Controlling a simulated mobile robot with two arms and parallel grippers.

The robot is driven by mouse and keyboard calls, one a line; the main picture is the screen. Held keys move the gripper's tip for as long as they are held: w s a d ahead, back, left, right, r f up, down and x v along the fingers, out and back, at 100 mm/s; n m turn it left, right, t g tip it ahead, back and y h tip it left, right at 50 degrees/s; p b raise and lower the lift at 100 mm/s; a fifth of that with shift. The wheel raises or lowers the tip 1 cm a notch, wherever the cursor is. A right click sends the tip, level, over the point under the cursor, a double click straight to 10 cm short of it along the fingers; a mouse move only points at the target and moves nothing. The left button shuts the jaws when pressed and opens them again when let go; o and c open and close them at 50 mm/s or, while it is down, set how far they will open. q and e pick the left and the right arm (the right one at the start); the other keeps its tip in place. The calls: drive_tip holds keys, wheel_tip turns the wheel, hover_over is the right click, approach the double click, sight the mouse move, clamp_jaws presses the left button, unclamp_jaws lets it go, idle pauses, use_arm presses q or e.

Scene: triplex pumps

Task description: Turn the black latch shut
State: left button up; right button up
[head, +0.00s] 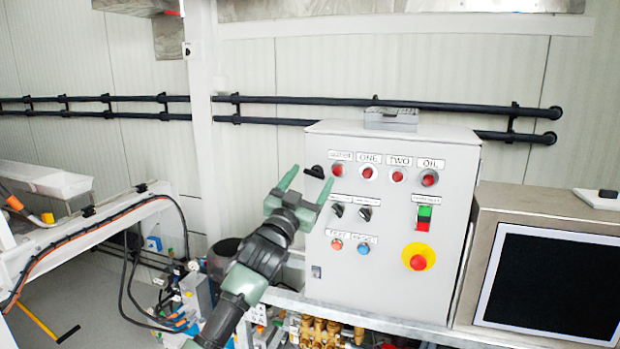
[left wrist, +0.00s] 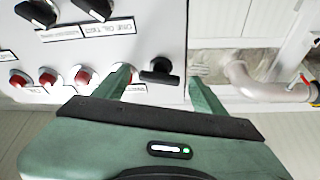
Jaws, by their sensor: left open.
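The black latch (head: 314,171) sits at the upper left edge of the grey control cabinet (head: 390,285). In the left wrist view the latch (left wrist: 160,72) shows as a short black handle on a round base, lying roughly across the picture. My left gripper (head: 307,184) is open, its green fingers pointing up toward the latch. In the left wrist view the fingertips (left wrist: 158,80) are on either side of the latch, with a gap to each side; I cannot tell how far they are from the panel. My right gripper is not in view.
Red lamps (head: 368,173) stand in a row to the right of the latch. Black selector switches (head: 337,209), small buttons (head: 363,248) and a red emergency stop on yellow (head: 418,257) are lower. A dark monitor (head: 550,285) stands at right. A white post (head: 205,120) rises left of the cabinet.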

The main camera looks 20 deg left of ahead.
use_arm(q)
drive_tip(key=c, duration=1.4)
drive_tip(key=shift+o, duration=0.2)
drive_tip(key=shift+d+f+n+y+b, duration=0.1)
drive_tip(key=shift+n+y+b, duration=0.2)
drive_tip(key=shift+n+b, duration=0.3)
drive_tip(key=shift+d+f+n+y+b, duration=0.1)
drive_tip(key=shift+n+y+b, duration=0.2)
drive_tip(key=shift+n+b, duration=0.25)
drive_tip(key=shift+r+n+y+b, duration=0.15)
drive_tip(key=shift+n+y+b, duration=0.15)
drive_tip(key=shift+n+y, duration=0.55)
drive_tip(key=shift+n+h, duration=0.25)
drive_tip(key=shift+n, duration=0.05)
drive_tip(key=o, duration=1.4)
drive_tip(key=shift+c, duration=0.2)
